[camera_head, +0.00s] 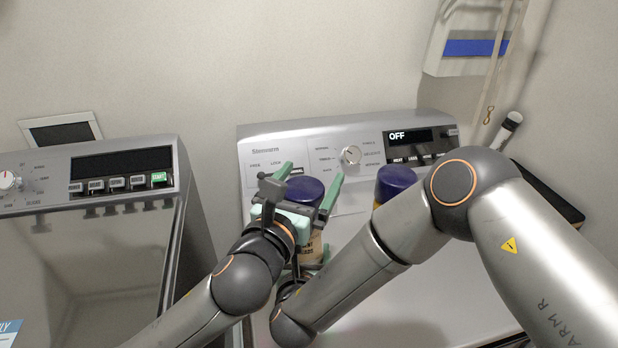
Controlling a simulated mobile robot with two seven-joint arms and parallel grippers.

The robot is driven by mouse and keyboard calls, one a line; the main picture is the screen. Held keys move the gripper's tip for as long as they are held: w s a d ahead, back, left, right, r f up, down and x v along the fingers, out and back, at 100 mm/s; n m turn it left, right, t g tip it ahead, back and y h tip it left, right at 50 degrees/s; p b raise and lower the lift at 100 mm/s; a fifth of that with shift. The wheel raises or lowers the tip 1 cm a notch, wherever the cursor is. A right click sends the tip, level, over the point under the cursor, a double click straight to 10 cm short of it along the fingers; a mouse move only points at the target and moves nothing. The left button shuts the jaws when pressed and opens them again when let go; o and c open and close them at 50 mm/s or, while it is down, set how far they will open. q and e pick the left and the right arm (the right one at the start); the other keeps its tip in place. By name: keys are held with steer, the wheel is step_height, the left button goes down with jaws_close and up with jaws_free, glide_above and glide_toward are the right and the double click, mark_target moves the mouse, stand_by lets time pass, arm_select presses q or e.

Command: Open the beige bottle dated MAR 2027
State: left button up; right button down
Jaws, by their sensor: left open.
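A beige bottle (314,247) with a purple cap (308,187) stands on the right washer's top, mostly hidden behind my left gripper. My left gripper (312,175) is open, its two green fingers spread on either side of the purple cap. I cannot tell whether they touch it. A second purple-capped bottle (397,181) stands to the right; my right arm hides its body. My right arm crosses in front and ends low by the first bottle; its gripper is mostly hidden there, its jaw state unclear. No date is readable on either bottle.
The right washer's control panel (270,157) with a round knob (350,155) rises behind the bottles. A second washer (95,155) stands at left. A white-and-blue box (470,48) hangs on the wall. The washer top (440,285) looks clear under my right arm.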

mark_target(309, 178)
arm_select(q)
steer(key=c, duration=1.5)
steer(key=shift+r, duration=0.3)
steer(key=shift+r, duration=0.85)
steer(key=shift+r, duration=2)
arm_select(e)
jaws_free()
